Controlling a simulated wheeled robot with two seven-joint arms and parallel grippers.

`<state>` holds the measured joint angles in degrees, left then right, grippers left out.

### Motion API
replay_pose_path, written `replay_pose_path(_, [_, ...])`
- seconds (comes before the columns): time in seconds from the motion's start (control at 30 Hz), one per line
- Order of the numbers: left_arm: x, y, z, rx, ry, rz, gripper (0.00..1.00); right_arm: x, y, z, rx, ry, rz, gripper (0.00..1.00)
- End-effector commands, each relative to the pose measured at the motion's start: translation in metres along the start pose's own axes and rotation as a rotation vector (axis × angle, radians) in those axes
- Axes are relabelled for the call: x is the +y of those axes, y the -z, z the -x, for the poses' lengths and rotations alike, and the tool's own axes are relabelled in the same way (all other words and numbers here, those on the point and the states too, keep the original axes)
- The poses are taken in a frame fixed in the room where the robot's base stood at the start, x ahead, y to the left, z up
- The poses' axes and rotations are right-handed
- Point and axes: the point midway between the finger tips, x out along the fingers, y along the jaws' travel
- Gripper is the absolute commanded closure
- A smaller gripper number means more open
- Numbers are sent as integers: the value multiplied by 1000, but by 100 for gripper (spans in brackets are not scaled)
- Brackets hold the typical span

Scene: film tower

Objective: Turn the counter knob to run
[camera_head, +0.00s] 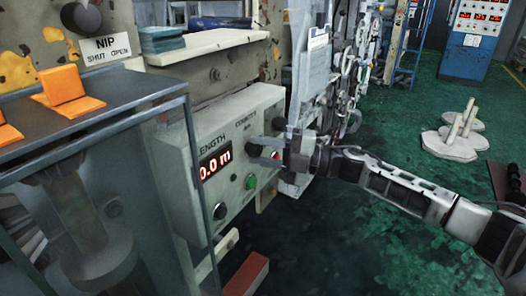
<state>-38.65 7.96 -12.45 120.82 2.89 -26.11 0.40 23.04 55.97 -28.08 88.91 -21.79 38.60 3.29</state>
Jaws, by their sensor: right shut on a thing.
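The grey control box (178,158) on the machine's front carries the words LENGTH and COUNTER, with a red display (215,162) reading 0.0 m. The counter knob (254,150) is a small dark knob below the COUNTER label. My right gripper (262,151) comes in from the right, with one finger above and one below this knob, and is shut on it. The fingers cover part of the knob, so I cannot tell where it points. My left gripper is not in view.
A green button (250,182) sits just below the gripper, and a black knob (220,211) is at the box's lower left. Orange blocks (64,88) lie on a dark top at left. A clear sheet (306,70) stands behind my gripper.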

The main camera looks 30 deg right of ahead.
Motion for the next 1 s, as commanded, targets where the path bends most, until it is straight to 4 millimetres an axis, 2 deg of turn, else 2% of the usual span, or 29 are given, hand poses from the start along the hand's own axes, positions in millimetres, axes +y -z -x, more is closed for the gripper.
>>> replay_pose_path(0.4, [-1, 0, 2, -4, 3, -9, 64, 0, 0, 0, 1, 78, 185, 92])
replay_pose_path(0.97, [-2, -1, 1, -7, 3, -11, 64, 0, 0, 0, 1, 90, 214, 92])
replay_pose_path(1.0, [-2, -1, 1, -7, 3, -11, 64, 0, 0, 0, 1, 90, 214, 67])
